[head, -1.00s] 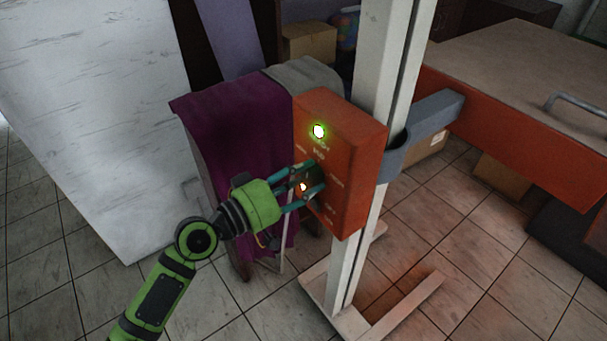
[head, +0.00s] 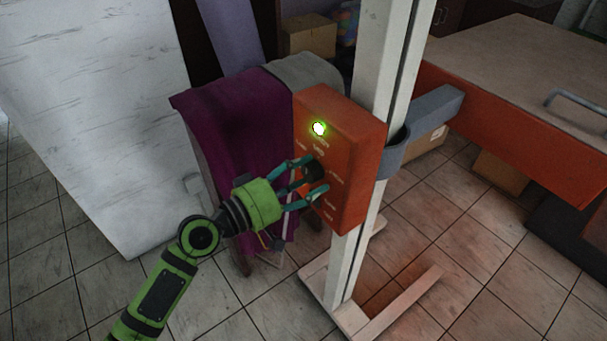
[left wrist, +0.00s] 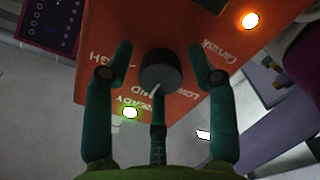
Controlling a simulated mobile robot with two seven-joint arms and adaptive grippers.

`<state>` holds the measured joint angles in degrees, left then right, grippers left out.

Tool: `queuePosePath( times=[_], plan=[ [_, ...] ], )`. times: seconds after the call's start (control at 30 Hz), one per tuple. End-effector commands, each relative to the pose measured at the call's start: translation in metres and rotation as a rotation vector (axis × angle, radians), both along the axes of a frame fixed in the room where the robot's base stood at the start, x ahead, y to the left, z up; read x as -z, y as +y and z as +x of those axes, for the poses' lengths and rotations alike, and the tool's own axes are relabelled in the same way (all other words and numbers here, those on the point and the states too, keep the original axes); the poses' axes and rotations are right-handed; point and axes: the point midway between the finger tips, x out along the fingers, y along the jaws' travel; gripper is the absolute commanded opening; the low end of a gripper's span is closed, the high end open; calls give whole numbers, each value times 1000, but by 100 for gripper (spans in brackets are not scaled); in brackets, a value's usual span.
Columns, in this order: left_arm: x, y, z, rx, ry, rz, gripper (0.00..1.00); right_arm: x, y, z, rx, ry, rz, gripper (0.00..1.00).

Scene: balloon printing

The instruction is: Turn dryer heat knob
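The dryer's orange control box (head: 358,165) is on a white post in the head view. Its dark round heat knob (head: 313,171) is on the front face and also shows in the left wrist view (left wrist: 160,70). A white pointer line on the knob points down in that view, toward the printed labels. My left gripper (head: 318,175) is open, with its fingers on either side of the knob. In the left wrist view (left wrist: 160,58) gaps show between the knob and both fingers. My right gripper is out of view.
A green lamp (head: 319,128) glows on the box above the knob. An orange lamp (left wrist: 250,20) glows in the left wrist view. A purple cloth (head: 230,130) hangs close behind the box. An orange-sided table (head: 510,135) stands at the right.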

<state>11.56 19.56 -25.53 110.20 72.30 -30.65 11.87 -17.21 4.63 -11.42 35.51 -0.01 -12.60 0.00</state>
Motion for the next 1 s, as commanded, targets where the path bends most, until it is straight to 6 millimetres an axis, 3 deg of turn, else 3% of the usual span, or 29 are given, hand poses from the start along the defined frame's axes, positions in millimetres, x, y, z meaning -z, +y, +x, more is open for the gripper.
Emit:
queuePosePath(
  times=[0.43,0.8,1.0],
  plan=[
    [-3,10,-4,-7,-8,-4,64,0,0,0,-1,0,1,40],
    [-2,71,-49,-6,-3,0,64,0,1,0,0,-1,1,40],
    [-2,92,-65,-5,-4,-2,64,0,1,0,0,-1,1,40]
  ],
)
